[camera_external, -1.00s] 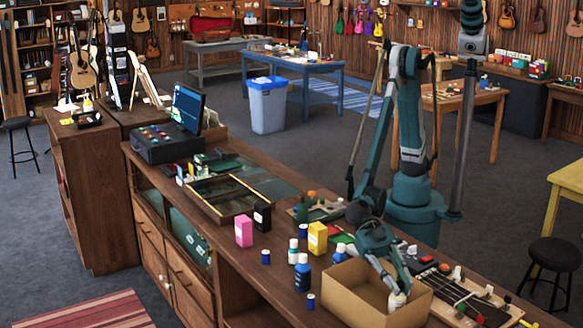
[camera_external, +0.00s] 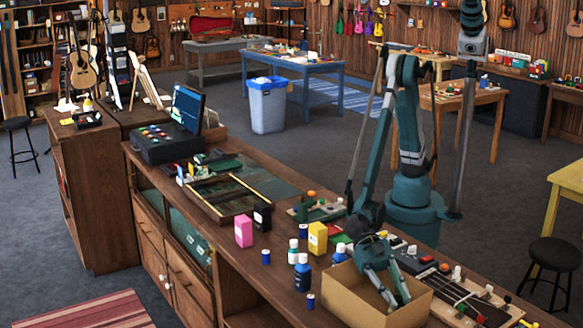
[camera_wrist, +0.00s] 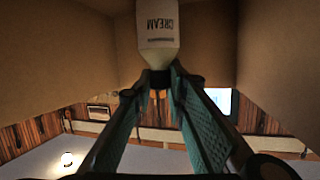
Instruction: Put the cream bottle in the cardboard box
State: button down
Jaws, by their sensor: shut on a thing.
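The cardboard box (camera_external: 357,299) is open-topped and stands at the front end of the wooden counter. My gripper (camera_external: 393,303) reaches down into it from above, and its fingertips are inside, near the front wall. In the wrist view, my gripper (camera_wrist: 160,80) is shut on the cream bottle (camera_wrist: 158,28), a white bottle with dark "CREAM" lettering. Brown box walls surround the bottle there. In the external view the bottle is hidden behind the box's front wall. I cannot tell whether it touches the box floor.
Blue bottles (camera_external: 302,274), a yellow box (camera_external: 317,238), a pink box (camera_external: 243,231) and small blue caps stand left of the cardboard box. A ukulele (camera_external: 470,298) lies just right of it. A framed glass panel (camera_external: 225,197) lies farther along the counter.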

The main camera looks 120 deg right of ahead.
jog(key=shift+f, duration=0.15)
jog(key=c, duration=2.3)
grip_release()
jog(key=shift+s+d+r, duration=0.1)
jog(key=shift+d+r, duration=0.2)
jog(key=shift+d, duration=0.2)
notch_tip(320, 180, up, 8)
jog(key=d, duration=0.1)
jog(key=shift+s+d+f+p, duration=0.25)
jog(key=shift+d+p, duration=0.15)
jog(key=shift+p, duration=0.05)
